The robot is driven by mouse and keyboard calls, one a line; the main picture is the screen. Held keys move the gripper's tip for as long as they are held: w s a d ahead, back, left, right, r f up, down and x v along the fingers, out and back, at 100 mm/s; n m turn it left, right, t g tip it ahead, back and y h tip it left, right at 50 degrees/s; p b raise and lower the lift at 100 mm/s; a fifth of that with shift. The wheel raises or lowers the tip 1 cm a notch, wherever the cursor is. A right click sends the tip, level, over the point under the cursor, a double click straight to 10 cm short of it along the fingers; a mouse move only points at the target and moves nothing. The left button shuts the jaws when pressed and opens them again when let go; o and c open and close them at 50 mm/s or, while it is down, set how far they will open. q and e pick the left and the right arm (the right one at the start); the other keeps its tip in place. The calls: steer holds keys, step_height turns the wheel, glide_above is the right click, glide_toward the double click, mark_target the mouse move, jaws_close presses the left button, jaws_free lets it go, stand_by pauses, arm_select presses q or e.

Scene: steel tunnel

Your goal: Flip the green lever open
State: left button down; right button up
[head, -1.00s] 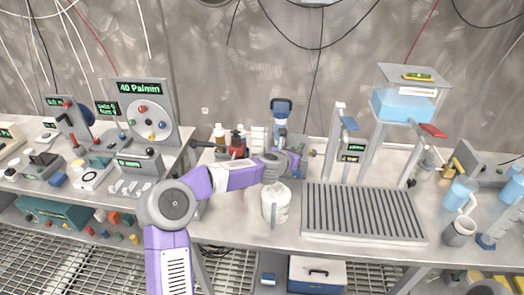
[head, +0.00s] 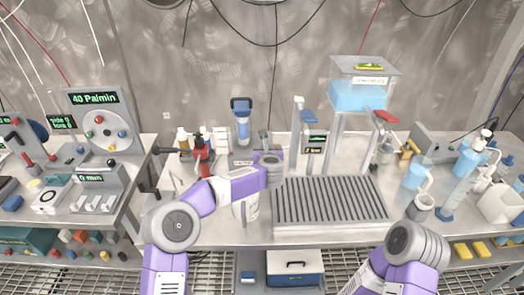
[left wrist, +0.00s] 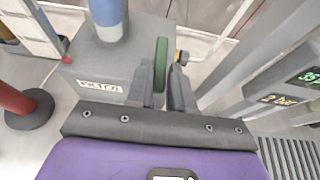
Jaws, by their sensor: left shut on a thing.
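The green lever (left wrist: 160,65) shows in the left wrist view as a narrow upright green plate, seen nearly edge-on. It is between the two dark fingers of my left gripper (left wrist: 163,85), which is shut on it. The lever is at the side of a grey block (left wrist: 98,70) with a white label and a blue-and-white cylinder on top. In the head view my left gripper (head: 267,152) is beside the blue-topped device (head: 241,120) at the back of the bench, and the lever itself cannot be made out there. My right arm shows at the lower right, its gripper out of frame.
A slatted grey tray (head: 330,203) lies right of my left arm. A stand with a blue tank (head: 357,95) is behind it. Jugs and cylinders crowd the right end.

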arm_select(q)
steer(key=shift+d, duration=0.1)
steer(key=c, duration=1.1)
jaws_free()
steer(key=shift+v, duration=3.8)
